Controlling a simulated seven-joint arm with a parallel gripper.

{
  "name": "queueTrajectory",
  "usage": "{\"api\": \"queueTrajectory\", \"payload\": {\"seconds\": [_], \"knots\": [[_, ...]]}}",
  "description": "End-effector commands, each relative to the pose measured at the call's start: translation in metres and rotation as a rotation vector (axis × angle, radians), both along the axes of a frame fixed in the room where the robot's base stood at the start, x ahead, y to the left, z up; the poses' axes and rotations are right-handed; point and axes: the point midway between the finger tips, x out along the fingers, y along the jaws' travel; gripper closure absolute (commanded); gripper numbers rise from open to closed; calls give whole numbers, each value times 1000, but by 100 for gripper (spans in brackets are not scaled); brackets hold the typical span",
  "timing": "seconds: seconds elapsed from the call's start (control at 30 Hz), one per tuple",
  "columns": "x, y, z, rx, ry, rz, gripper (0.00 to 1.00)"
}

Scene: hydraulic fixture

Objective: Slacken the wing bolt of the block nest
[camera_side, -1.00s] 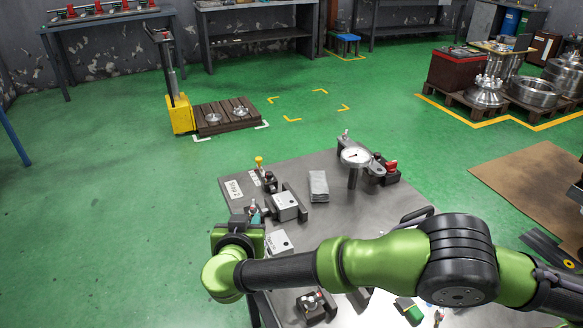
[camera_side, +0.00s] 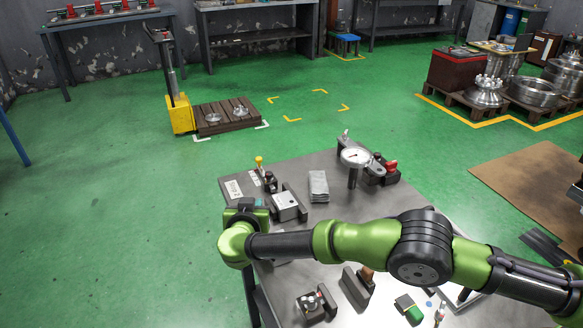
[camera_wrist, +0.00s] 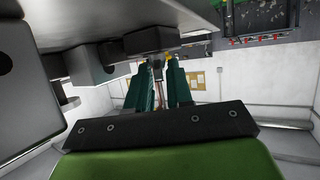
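The block nest is a dark fixture holding a light grey block (camera_side: 287,204) near the left side of the steel table (camera_side: 330,240). In the side view my gripper (camera_side: 258,203) is at the nest's left end, mostly hidden by my own wrist. In the wrist view the two dark teal fingers of my gripper (camera_wrist: 160,72) stand apart with a narrow gap. A small greyish part shows between their tips; I cannot tell whether it is the wing bolt or whether the fingers touch it. The wing bolt is not clearly visible in the side view.
A yellow-knobbed clamp (camera_side: 260,165) stands just behind the nest. Another small fixture (camera_side: 316,304) is near the front. The table between cloth and arm is clear.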

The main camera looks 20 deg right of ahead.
Motion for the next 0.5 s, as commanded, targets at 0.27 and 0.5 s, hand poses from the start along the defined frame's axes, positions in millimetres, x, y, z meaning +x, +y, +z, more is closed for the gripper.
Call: {"api": "queueTrajectory", "payload": {"seconds": [0.27, 0.5], "knots": [[-1, 0, -1, 1, 2, 0, 100], [-1, 1, 0, -5, -3, 59, 100]]}}
